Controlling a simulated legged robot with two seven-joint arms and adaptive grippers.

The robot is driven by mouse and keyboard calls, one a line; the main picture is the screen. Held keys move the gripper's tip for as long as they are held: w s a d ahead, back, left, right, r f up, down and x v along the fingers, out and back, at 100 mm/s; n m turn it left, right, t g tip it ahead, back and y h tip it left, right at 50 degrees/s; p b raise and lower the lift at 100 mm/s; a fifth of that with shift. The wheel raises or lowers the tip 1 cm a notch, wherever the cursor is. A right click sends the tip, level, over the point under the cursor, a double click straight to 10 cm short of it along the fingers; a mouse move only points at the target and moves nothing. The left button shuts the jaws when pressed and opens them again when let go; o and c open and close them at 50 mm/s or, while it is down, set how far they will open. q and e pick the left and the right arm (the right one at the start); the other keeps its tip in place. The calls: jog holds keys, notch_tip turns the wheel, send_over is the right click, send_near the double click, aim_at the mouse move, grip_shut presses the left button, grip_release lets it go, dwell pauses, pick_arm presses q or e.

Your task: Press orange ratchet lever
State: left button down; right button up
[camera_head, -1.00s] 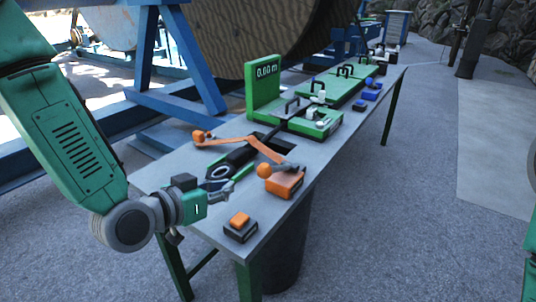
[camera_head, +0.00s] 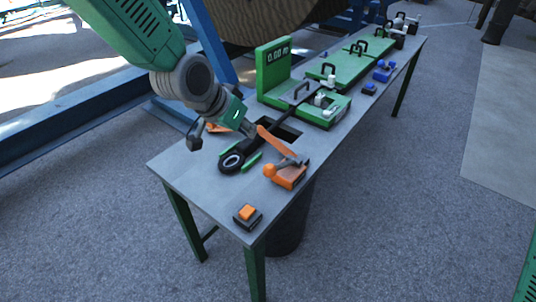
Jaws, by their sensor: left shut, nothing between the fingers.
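Orange lever parts stand on the near half of the grey table (camera_head: 190,172). A slanted orange bar (camera_head: 276,143) runs down toward an orange block (camera_head: 290,179) with an orange ball knob (camera_head: 269,170) and a grey arm. I cannot tell which part is the ratchet lever. Another orange piece (camera_head: 216,127) is partly hidden behind my left gripper (camera_head: 250,129). That gripper is shut and empty, pointing down and right, with its fingertips close to the upper end of the slanted bar. I cannot tell whether they touch. My right gripper is out of view.
A black ring-ended tool (camera_head: 232,161) lies between green guides. An orange button box (camera_head: 247,216) sits at the near corner. A green display (camera_head: 273,69) reading 0.00 and green panels (camera_head: 338,66) stand farther back. A dark bin (camera_head: 288,230) is below the table.

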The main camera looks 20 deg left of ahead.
pick_arm(q)
send_over(267, 166)
jog(key=f, duration=0.8)
jog(key=shift+w, duration=0.4)
jog(key=shift+s+f+p, duration=0.2)
jog(key=shift+f, duration=0.85)
jog(key=shift+s+f+p, duration=0.15)
jog(key=shift+f+p, duration=0.05)
jog(key=shift+f, duration=0.8)
jog(key=s+f+b, duration=0.1)
jog(key=f+b, duration=0.1)
jog(key=s+f+t+b, duration=0.1)
jog(key=f+b, duration=0.1)
jog(key=s+a+f+t+b, duration=0.1)
jog(key=f+b, duration=0.1)
jog(key=shift+f+h, duration=0.2)
jog(key=shift+h, duration=0.2)
jog(key=shift+s, duration=0.1)
